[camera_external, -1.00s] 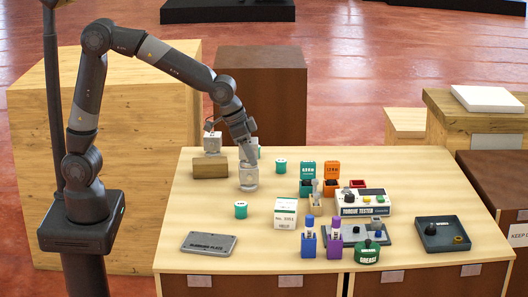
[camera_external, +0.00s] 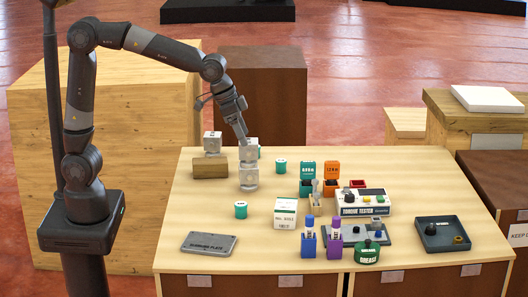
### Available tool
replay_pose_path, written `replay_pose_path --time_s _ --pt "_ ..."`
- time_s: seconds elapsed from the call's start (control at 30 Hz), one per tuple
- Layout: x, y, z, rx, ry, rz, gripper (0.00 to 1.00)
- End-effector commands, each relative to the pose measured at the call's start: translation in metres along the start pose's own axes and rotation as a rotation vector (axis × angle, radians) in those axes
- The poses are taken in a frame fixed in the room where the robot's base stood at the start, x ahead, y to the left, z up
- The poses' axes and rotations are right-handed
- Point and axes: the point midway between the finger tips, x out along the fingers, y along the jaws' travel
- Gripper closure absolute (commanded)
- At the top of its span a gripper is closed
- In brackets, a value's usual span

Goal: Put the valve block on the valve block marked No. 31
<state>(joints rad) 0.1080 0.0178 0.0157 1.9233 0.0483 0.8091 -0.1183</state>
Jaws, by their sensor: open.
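A third silver block (camera_external: 212,142) is at the back left, beyond a brown wooden block. Number marks on the blocks are too small to read, so I cannot tell which is No. 31. My gripper (camera_external: 245,136) is open, pointing down at the upper middle block, with its fingertips close to that block. It seems to hold nothing.
A grey plate (camera_external: 209,244) lies at the front left.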

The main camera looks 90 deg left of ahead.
Motion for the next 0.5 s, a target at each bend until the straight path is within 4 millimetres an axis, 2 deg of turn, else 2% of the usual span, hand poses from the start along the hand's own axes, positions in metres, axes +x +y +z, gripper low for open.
replay_pose_path --time_s 0.03,0.13,0.37,0.5 --pt "-0.012 0.000 -0.001 0.000 0.005 0.001 0.27" --pt "-0.029 0.000 0.000 0.000 0.003 0.000 0.27" --pt "-0.052 -0.001 0.002 0.000 0.001 0.000 0.27" --pt "-0.066 -0.006 0.020 -0.002 0.010 0.001 0.27"
